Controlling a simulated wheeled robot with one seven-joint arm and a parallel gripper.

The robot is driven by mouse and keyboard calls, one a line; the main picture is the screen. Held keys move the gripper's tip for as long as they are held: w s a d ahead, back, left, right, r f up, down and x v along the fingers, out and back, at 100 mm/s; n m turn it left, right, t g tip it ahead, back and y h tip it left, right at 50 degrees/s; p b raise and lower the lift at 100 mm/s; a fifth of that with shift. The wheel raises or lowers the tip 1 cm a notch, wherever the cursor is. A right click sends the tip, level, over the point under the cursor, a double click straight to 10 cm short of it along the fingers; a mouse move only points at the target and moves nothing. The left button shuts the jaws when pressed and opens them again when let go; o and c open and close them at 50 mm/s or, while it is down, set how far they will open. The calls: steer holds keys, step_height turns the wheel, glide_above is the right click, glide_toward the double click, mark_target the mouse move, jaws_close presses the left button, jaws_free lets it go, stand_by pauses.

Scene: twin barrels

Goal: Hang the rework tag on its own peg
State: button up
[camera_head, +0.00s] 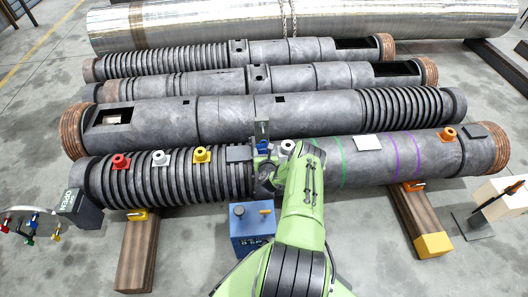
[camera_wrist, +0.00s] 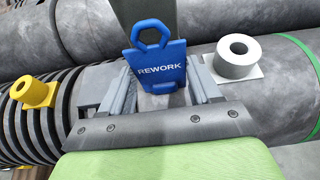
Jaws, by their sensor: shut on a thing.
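The blue rework tag (camera_wrist: 160,68) has a ring-shaped top and white REWORK lettering, which faces the wrist camera. My gripper (camera_wrist: 160,88) is shut on its lower part and holds it upright over the front barrel (camera_head: 345,160). In the head view the tag (camera_head: 262,148) is small, just beyond my gripper (camera_head: 264,163). A white peg (camera_wrist: 237,57) on a square base stands right of the tag, apart from it; a yellow peg (camera_wrist: 33,92) is farther left. No blue peg shows. I cannot tell which peg belongs to the tag.
A grey upright plate (camera_wrist: 143,14) rises just behind the tag. Red (camera_head: 120,162), another white (camera_head: 160,158) and orange (camera_head: 449,134) pegs stand along the barrel. A blue box (camera_head: 251,232) stands in front. Several coloured tags (camera_head: 30,230) hang at far left.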

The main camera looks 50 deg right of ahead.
steer(key=o, duration=1.1)
steer(key=shift+a, duration=0.15)
steer(key=shift+s, duration=0.1)
